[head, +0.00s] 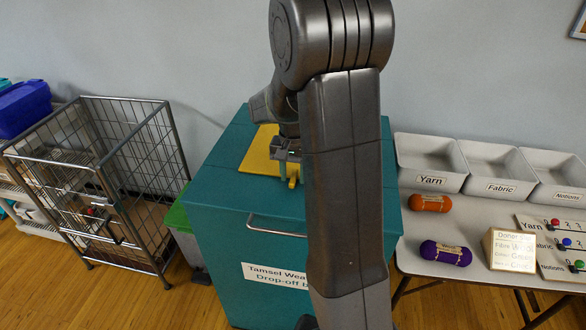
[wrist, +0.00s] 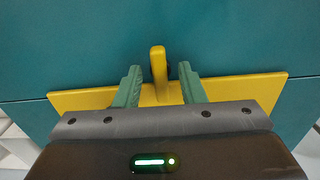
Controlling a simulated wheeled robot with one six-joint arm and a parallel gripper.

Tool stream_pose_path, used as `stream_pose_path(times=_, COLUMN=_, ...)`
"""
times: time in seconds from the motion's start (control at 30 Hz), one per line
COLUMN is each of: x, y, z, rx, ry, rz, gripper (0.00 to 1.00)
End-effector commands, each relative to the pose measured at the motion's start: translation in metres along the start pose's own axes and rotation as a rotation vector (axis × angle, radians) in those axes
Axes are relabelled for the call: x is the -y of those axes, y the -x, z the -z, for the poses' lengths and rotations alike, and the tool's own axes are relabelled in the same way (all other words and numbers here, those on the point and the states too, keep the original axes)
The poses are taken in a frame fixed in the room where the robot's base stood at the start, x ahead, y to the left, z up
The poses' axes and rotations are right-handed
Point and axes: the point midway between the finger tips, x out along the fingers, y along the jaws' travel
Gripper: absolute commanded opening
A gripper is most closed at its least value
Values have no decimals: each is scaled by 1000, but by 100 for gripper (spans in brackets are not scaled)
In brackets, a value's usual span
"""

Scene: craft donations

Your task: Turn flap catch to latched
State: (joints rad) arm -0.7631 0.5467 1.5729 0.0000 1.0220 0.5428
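The yellow flap catch (wrist: 158,68) stands up from the yellow flap plate (wrist: 85,98) on top of the teal drop-off box (head: 227,190). In the wrist view my gripper (wrist: 160,80) is open. Its green fingers stand on either side of the catch, with a gap visible on the left and a narrower, dark gap on the right. In the head view the catch (head: 292,182) shows just below my gripper (head: 286,160), partly hidden by my arm. I cannot tell from these views whether the catch is latched.
A metal handle (head: 280,228) sticks out from the box front. A wire cart (head: 95,180) stands at the left. At the right a table (head: 440,208) holds grey bins (head: 430,162), an orange yarn bundle (head: 429,203), a purple one (head: 445,253) and a sign (head: 510,250).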

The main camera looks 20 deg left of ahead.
Motion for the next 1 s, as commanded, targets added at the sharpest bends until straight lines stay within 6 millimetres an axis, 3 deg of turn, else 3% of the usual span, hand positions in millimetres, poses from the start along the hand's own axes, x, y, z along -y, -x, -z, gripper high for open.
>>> stream_pose_path(times=0.17, x=0, y=17, z=1, rx=-3, ry=0, rz=2, gripper=36)
stream_pose_path(times=0.6, x=0, y=112, z=1, rx=-5, ry=0, rz=3, gripper=36)
stream_pose_path(times=0.8, x=0, y=134, z=0, rx=-2, ry=0, rz=2, gripper=36)
stream_pose_path(times=1.0, x=0, y=138, z=0, rx=-1, ry=0, rz=0, gripper=36)
